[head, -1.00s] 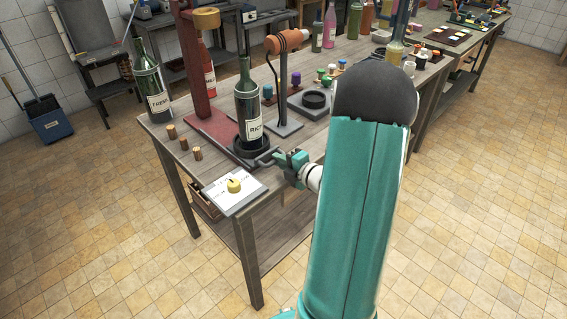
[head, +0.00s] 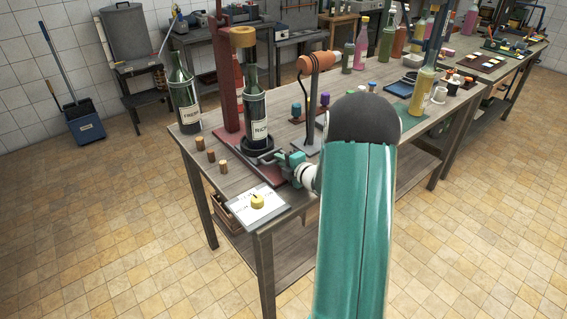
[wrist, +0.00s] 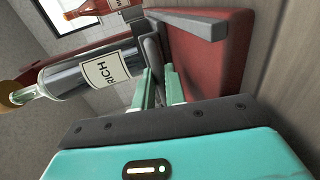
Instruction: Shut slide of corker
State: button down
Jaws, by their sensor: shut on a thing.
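The corker has a red column (head: 227,75), a brass head (head: 243,36) and a red base, whose plate also shows in the wrist view (wrist: 215,70). A dark bottle labelled RICH (head: 257,112) stands upright in the slide's black round holder (head: 259,157), close to the column and under the brass head. In the wrist view the bottle (wrist: 88,75) lies left of my fingers, its neck close to a brass part. My gripper (head: 287,165) is beside the holder at the table's near edge, shut on the slide's handle, which is mostly hidden by the fingers (wrist: 159,88).
Another dark bottle (head: 184,105) and several corks (head: 211,156) stand left of the corker. An orange tool on a stand (head: 315,65) is close on the right.

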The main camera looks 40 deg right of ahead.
jog(key=c, duration=1.6)
grip_release()
jog(key=v, duration=1.3)
jog(key=shift+s+a+r, duration=0.1)
jog(key=shift+s+r, duration=0.05)
jog(key=shift+s, duration=0.25)
